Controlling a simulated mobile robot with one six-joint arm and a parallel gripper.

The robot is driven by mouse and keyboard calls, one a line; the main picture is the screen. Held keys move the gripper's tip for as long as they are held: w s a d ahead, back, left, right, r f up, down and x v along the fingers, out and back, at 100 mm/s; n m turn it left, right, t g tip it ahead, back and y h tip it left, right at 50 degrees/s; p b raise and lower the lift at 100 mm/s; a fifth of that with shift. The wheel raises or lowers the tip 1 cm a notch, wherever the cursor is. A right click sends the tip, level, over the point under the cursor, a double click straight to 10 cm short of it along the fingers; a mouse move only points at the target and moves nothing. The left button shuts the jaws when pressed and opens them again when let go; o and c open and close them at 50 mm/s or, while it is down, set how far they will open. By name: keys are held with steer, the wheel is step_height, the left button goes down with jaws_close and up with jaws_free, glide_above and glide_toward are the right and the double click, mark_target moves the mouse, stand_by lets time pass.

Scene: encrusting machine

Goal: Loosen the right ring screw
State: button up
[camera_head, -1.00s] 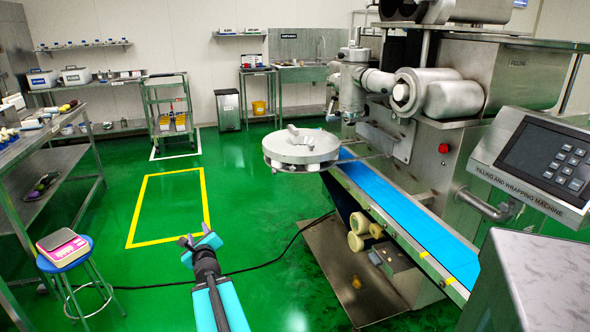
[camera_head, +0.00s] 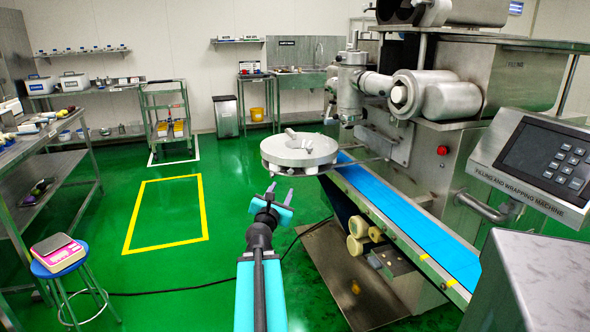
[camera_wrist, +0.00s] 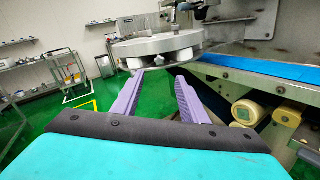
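A round metal disc (camera_head: 300,152) hangs beside the filling and wrapping machine, with a small metal piece (camera_head: 293,134) on top. In the wrist view the disc (camera_wrist: 156,46) is ahead of my gripper. Pale knob-like parts show under its left (camera_wrist: 134,63) and right (camera_wrist: 186,58) sides. They look like screws, but I cannot tell for certain which is the right ring screw. My gripper (camera_head: 279,191) is below and in front of the disc, not touching it. Its two purple fingers (camera_wrist: 158,96) are apart, with nothing between them.
A sloping blue conveyor (camera_head: 410,218) runs to the right of the disc. Pale rollers (camera_head: 357,226) sit below it, and a control panel (camera_head: 540,158) is at the far right. A stool with a pink scale (camera_head: 59,255) stands at left. The green floor between is open.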

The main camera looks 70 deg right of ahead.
mark_target(290, 172)
steer(key=shift+d, duration=0.15)
steer(key=shift+w+d, duration=0.4)
steer(key=shift+d, duration=1.8)
steer(key=shift+w+d, duration=0.35)
steer(key=shift+d, duration=1.9)
steer(key=shift+w+d, duration=0.4)
steer(key=shift+d, duration=1.8)
